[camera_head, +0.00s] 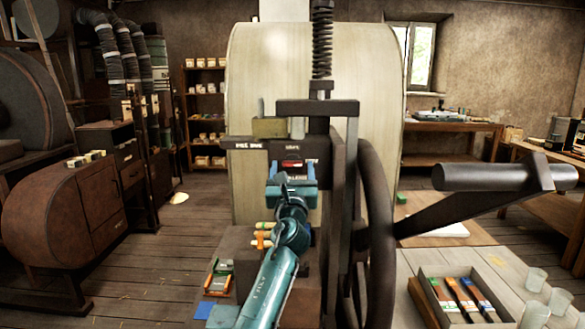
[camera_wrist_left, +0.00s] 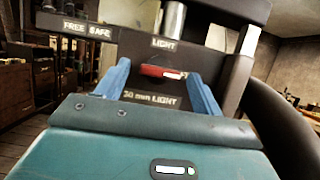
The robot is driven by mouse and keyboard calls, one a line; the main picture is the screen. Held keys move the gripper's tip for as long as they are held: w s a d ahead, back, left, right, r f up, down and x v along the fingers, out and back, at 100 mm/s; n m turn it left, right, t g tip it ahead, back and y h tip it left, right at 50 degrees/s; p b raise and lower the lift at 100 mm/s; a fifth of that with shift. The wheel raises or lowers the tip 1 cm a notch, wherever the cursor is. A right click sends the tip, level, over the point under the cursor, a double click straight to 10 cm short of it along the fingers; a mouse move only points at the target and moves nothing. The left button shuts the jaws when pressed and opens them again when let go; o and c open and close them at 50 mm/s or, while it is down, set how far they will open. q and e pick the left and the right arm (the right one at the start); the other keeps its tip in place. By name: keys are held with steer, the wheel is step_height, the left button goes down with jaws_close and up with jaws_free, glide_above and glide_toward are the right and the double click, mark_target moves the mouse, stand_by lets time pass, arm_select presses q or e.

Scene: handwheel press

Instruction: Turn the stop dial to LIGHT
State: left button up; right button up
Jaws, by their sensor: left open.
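The stop dial (camera_head: 291,164) is a small red bar on the dark front of the press. In the left wrist view the dial (camera_wrist_left: 160,71) lies roughly level, with a white mark at its right end. A LIGHT label (camera_wrist_left: 164,44) sits above it, and a "30 mm LIGHT" plate (camera_wrist_left: 150,98) below. My left gripper (camera_head: 292,170) is open in front of the dial. In the left wrist view its blue fingers (camera_wrist_left: 158,80) stand either side of the dial, with gaps showing; depth is hard to tell. My right gripper is not in view.
The press handwheel (camera_head: 377,235) stands close on the right, its thick handle (camera_head: 505,178) jutting out. A tray of coloured blocks (camera_head: 425,295) and several glasses (camera_head: 535,280) are on the right table.

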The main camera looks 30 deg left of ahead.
arm_select(q)
steer(key=shift+w+a+r, duration=0.15)
steer(key=shift+w+a, duration=0.1)
steer(key=shift+w, duration=0.15)
steer(key=c, duration=1)
